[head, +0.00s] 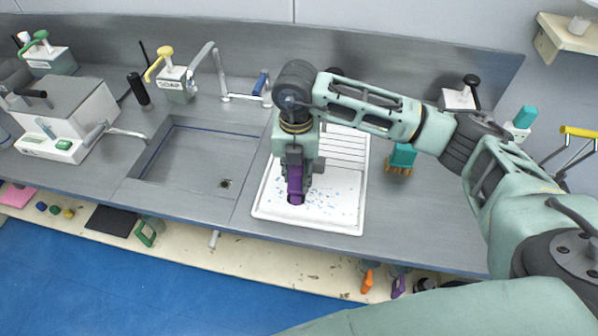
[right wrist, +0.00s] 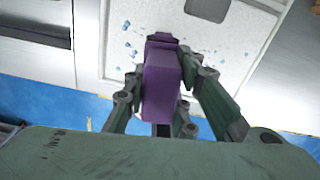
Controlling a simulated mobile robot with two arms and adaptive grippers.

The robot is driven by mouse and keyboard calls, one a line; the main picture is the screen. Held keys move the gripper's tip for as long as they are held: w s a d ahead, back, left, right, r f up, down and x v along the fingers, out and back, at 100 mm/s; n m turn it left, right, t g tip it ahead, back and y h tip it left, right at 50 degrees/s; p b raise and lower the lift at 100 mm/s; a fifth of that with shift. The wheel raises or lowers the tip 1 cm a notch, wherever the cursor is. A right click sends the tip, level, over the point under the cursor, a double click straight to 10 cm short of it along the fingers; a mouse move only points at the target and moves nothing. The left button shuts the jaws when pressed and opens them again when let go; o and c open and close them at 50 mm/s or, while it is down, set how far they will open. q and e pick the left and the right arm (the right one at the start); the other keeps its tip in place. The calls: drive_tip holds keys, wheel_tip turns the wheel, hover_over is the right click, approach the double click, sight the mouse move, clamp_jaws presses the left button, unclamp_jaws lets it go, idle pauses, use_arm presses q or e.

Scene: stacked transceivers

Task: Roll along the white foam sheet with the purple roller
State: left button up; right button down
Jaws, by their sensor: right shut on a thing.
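The purple roller (head: 296,189) is between the fingers of my right gripper (head: 298,172), which points down over the white panel. In the right wrist view the purple body (right wrist: 161,84) lies between the two green fingers. The white panel (head: 343,212), with ridges at its far end and blue specks on its near part, lies on the counter right of the sink; it also shows in the right wrist view (right wrist: 232,50). I cannot tell whether it is the foam sheet, or whether the roller touches it. My left gripper is not in view.
The empty sink (head: 190,165) lies left of the panel. A teal brush (head: 401,158) stands right of it. A faucet (head: 222,75) and a soap dispenser (head: 174,80) stand behind. The counter right of the panel's near part is clear.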

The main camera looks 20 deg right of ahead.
drive_tip(key=shift+w+a+b, duration=0.3)
drive_tip(key=shift+w+a, duration=0.25)
drive_tip(key=shift+a, duration=0.3)
drive_tip(key=shift+w+a+b, duration=0.3)
drive_tip(key=shift+w+a, duration=0.2)
drive_tip(key=shift+a, duration=0.3)
drive_tip(key=shift+s+d, duration=0.1)
drive_tip(key=shift+d, duration=0.05)
drive_tip(key=shift+s+d+f, duration=0.1)
drive_tip(key=shift+s+d, duration=0.4)
drive_tip(key=shift+d, duration=0.25)
drive_tip(key=shift+s+d, duration=0.5)
drive_tip(key=shift+d, duration=0.2)
drive_tip(key=shift+s+d, duration=0.2)
drive_tip(key=shift+d, duration=0.1)
drive_tip(key=shift+s+d, duration=0.45)
drive_tip(key=shift+d, duration=0.25)
drive_tip(key=shift+s+d, duration=0.45)
drive_tip(key=shift+d, duration=0.25)
drive_tip(key=shift+a, duration=0.1)
